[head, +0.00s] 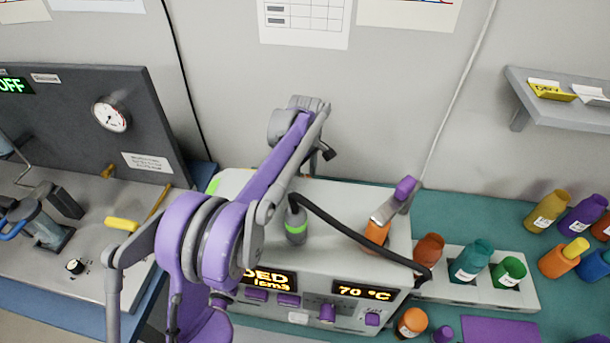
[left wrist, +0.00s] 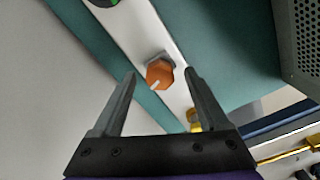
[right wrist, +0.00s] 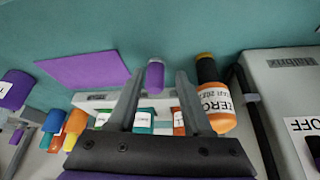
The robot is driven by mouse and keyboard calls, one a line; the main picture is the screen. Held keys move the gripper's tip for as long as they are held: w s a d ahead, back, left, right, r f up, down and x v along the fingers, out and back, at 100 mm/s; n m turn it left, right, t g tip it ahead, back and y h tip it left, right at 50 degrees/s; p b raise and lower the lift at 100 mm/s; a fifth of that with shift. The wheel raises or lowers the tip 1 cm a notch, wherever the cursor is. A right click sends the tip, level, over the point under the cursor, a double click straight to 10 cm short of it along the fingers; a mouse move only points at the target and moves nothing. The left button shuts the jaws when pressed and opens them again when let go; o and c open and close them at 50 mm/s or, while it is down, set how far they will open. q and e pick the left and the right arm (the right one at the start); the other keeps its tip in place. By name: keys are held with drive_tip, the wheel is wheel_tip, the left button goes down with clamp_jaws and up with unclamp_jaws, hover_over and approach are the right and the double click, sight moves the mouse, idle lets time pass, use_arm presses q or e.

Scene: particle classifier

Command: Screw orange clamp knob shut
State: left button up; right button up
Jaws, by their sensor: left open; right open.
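The orange clamp knob (left wrist: 160,74) shows in the left wrist view, on a grey mount on a pale strip. It has a white pointer mark. My left gripper (left wrist: 161,72) is open, its fingertips on either side of the knob in the picture with gaps visible; I cannot tell the depth between them. In the head view my left arm crosses the middle, and I cannot make out the knob or the left fingers. My right gripper (right wrist: 158,78) is open in the right wrist view.
A white heated device (head: 340,262) reading 70 °C stands under my left arm. A bottle rack (head: 455,287) and loose bottles stand to its right. An orange bottle marked ZERO (right wrist: 215,107) is close to my right gripper. A perforated grey box (left wrist: 298,38) stands near the knob.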

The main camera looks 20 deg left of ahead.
use_arm(q)
clamp_jaws()
drive_tip(key=shift+m, duration=1.6)
unclamp_jaws()
drive_tip(key=shift+r, duration=0.1)
wheel_tip(320, 180, up, 11)
drive_tip(key=p, duration=0.1)
drive_tip(key=shift+f, duration=0.2)
